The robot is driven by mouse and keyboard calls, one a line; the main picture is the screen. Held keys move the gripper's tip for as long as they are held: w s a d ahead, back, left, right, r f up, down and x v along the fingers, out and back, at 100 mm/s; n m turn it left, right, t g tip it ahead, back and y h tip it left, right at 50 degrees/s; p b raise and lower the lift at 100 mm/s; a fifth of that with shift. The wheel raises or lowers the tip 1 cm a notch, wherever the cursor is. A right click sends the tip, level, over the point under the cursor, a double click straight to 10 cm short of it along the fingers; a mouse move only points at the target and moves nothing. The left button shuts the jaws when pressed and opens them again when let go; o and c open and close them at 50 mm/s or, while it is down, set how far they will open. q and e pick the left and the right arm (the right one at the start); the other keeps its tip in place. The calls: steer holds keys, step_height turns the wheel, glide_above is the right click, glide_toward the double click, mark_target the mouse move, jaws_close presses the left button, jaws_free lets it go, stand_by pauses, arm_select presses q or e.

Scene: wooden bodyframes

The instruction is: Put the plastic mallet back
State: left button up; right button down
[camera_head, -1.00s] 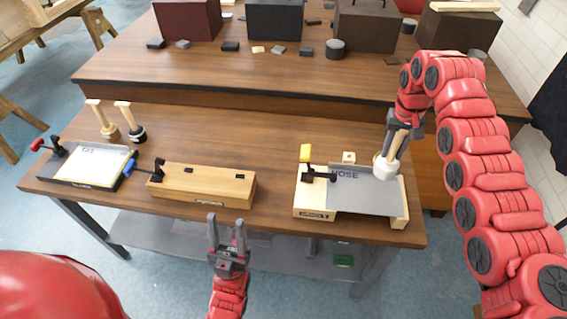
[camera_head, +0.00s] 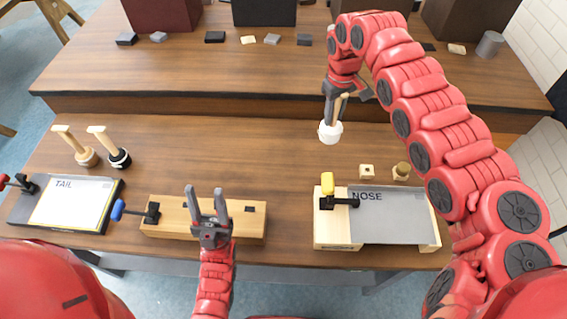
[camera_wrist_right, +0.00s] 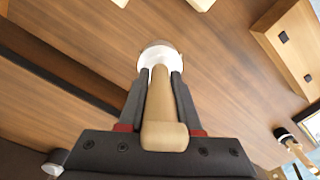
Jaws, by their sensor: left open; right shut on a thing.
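In the right wrist view, the right gripper (camera_wrist_right: 162,88) is shut on the mallet's handle (camera_wrist_right: 164,112), with the white head (camera_wrist_right: 158,53) beyond the fingertips. I cannot tell how high the head is above the table. Two other mallets, one tan-headed (camera_head: 87,156) and one black-headed (camera_head: 121,158), stand at the left. My left gripper (camera_head: 205,205) is open and empty, over the wooden block jig.
The NOSE jig (camera_head: 395,230) has a yellow-handled clamp. The wooden block jig (camera_head: 252,223) and TAIL jig (camera_head: 68,203) are along the front. The mid-table is clear.

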steer(key=s+a+f+n+p, duration=0.4)
steer(key=s+a+n+p, duration=0.15)
steer(key=a+n, duration=0.5)
step_height(320, 180, down, 11)
steer(key=n, duration=0.1)
steer(key=shift+s+r, duration=0.2)
steer(key=shift+s, duration=0.1)
steer(key=shift+f, duration=0.15)
steer(key=c, duration=0.6)
jaws_free()
steer(key=shift+s, duration=0.1)
